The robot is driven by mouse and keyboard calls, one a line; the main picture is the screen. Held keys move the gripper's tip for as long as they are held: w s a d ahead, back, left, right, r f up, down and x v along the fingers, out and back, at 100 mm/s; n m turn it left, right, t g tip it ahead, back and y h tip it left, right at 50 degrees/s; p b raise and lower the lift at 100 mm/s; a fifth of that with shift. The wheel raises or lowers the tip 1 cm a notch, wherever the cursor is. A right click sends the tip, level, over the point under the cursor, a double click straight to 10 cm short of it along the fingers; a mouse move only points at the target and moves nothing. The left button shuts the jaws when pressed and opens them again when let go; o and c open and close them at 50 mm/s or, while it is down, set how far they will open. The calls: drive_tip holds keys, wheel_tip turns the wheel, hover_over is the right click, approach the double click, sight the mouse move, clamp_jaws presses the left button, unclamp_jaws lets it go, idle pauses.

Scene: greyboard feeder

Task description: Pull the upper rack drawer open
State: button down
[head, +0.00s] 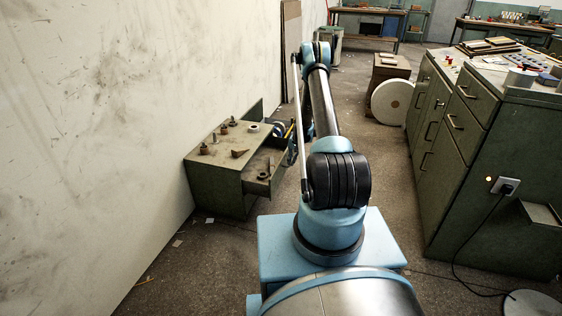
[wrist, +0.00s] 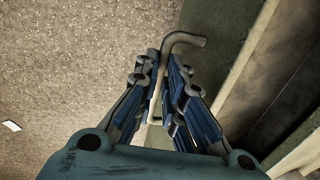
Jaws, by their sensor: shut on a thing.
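The dark green rack (head: 215,186) stands low against the wall at left in the head view. Its upper drawer (head: 262,186) is pulled part way out to the right, with a few small parts inside. My gripper (head: 292,152) is at the drawer's front, partly hidden by my arm. In the wrist view, my gripper (wrist: 164,62) is shut on the bent metal drawer handle (wrist: 186,37), which passes between its fingers. The green drawer front (wrist: 212,40) and the drawer's open inside lie right of the handle.
Several small metal parts (head: 232,122) lie on the rack top. A green cabinet (head: 470,150) with handles and a black cable stands at right. A pale reel (head: 391,101) stands farther back. Bare floor lies between rack and cabinet.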

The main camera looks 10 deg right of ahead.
drive_tip(key=shift+s+d, duration=0.4)
drive_tip(key=shift+d, duration=0.45)
drive_tip(key=shift+s+d, duration=0.35)
drive_tip(key=shift+d, duration=0.45)
drive_tip(key=shift+s+d, duration=0.4)
drive_tip(key=shift+d, duration=0.45)
drive_tip(key=c, duration=1.7)
unclamp_jaws()
drive_tip(key=shift+r, duration=0.1)
drive_tip(key=r, duration=0.3)
drive_tip(key=d+r, duration=0.1)
drive_tip(key=r, duration=0.3)
drive_tip(key=s+d+r, duration=0.1)
drive_tip(key=r, duration=0.3)
drive_tip(key=shift+d+r, duration=0.1)
drive_tip(key=shift+r, duration=0.15)
drive_tip(key=shift+r, duration=0.1)
